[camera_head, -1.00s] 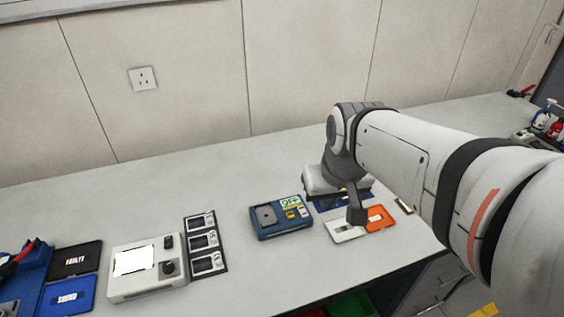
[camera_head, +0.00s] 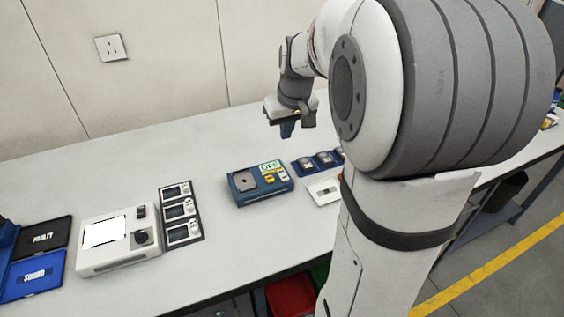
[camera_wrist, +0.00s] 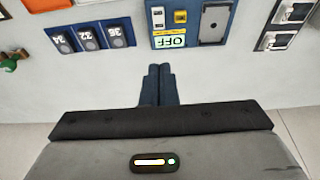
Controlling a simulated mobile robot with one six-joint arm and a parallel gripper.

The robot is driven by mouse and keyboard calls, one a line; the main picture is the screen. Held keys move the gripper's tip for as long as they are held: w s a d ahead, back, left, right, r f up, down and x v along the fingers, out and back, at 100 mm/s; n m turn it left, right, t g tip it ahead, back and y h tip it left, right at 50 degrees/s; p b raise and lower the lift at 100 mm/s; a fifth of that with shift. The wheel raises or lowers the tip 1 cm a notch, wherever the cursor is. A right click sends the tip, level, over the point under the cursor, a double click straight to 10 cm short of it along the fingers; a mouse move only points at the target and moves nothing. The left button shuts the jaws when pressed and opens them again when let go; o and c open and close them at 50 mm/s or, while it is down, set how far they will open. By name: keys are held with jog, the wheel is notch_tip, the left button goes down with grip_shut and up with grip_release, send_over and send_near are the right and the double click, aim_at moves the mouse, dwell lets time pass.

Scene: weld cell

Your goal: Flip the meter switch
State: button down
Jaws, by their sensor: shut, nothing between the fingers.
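A white meter-like box (camera_head: 105,261) with a blank bright screen (camera_head: 104,231) stands at the left of the bench in the head view. A blue unit (camera_head: 262,193) with a grey plate, an OFF label (camera_head: 269,166) and small yellow parts sits mid-bench. It also shows in the wrist view (camera_wrist: 197,37). My gripper (camera_head: 287,131) is above the bench, behind and right of the blue unit in the picture. In the wrist view its blue fingers (camera_wrist: 160,72) are together, empty.
A dark strip with several small devices (camera_head: 181,214) stands between the white box and the blue unit. Black (camera_head: 44,238) and blue (camera_head: 34,273) trays lie far left.

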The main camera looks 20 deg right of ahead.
send_near(282, 170)
jog(key=x, duration=0.5)
jog(key=shift+w+a+f+p, duration=0.1)
jog(key=shift+w+a+p, duration=0.05)
jog(key=shift+p, duration=0.15)
jog(key=shift+f, duration=0.65)
